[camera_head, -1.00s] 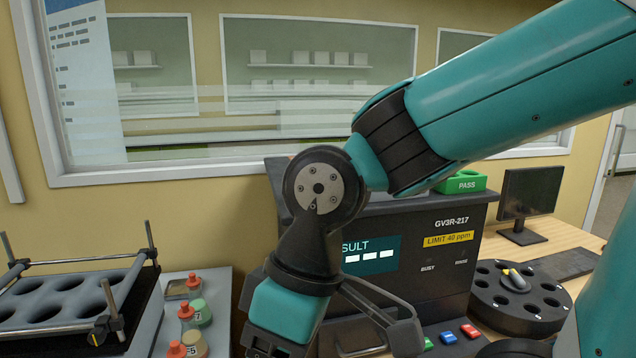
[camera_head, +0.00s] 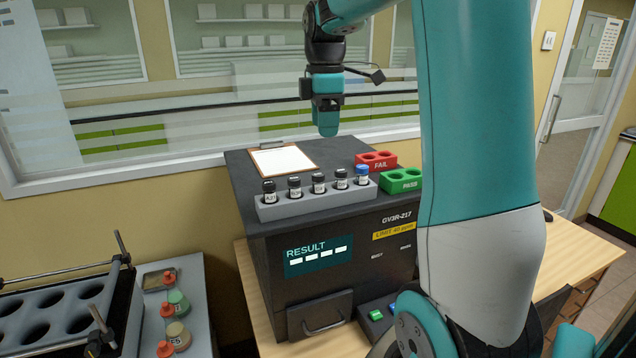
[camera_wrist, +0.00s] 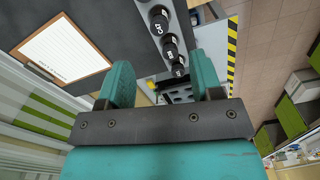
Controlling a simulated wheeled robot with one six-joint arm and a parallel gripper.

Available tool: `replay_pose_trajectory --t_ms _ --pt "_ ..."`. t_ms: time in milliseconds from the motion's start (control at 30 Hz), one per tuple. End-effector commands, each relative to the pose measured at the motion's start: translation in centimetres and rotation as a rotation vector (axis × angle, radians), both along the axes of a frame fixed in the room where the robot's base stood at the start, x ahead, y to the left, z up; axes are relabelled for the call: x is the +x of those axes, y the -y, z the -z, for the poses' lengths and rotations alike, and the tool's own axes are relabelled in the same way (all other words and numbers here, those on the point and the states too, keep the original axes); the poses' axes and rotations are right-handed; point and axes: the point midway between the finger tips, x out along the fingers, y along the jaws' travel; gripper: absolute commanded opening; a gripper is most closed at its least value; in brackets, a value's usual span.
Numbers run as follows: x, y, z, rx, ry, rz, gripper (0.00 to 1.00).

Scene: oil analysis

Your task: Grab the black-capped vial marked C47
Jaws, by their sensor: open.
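A grey rack (camera_head: 318,203) on top of the analyser holds several upright vials in a row. Most have black caps, such as the leftmost vial (camera_head: 269,192); the rightmost vial (camera_head: 361,175) looks blue. The labels are too small to read surely, so I cannot tell which is C47. My gripper (camera_head: 327,125) hangs above and behind the rack, apart from it. In the wrist view my gripper (camera_wrist: 164,85) is open and empty. Black-capped vials, such as the nearest to the top edge (camera_wrist: 160,21), show beyond the fingers; the rest of the row is cut off or hidden.
A clipboard (camera_head: 283,160) lies behind the rack on the analyser (camera_head: 345,228). A red FAIL block (camera_head: 375,162) and a green PASS block (camera_head: 401,182) stand to its right. Small red-stoppered bottles (camera_head: 175,303) stand at the lower left. A window wall is behind.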

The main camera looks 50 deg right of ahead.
Motion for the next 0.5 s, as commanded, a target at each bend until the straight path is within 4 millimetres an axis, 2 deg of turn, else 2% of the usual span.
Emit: replay_pose_trajectory --t_ms 100,233,333,500 --pt "-0.1 -0.1 2.7 0.003 -0.005 -0.001 0.60" --pt "0.0 -0.2 5.3 0.003 -0.004 -0.001 0.60" --pt "0.0 -0.1 6.7 0.002 -0.002 -0.001 0.60" --pt "0.2 -0.2 7.7 0.000 0.000 -0.001 0.60"
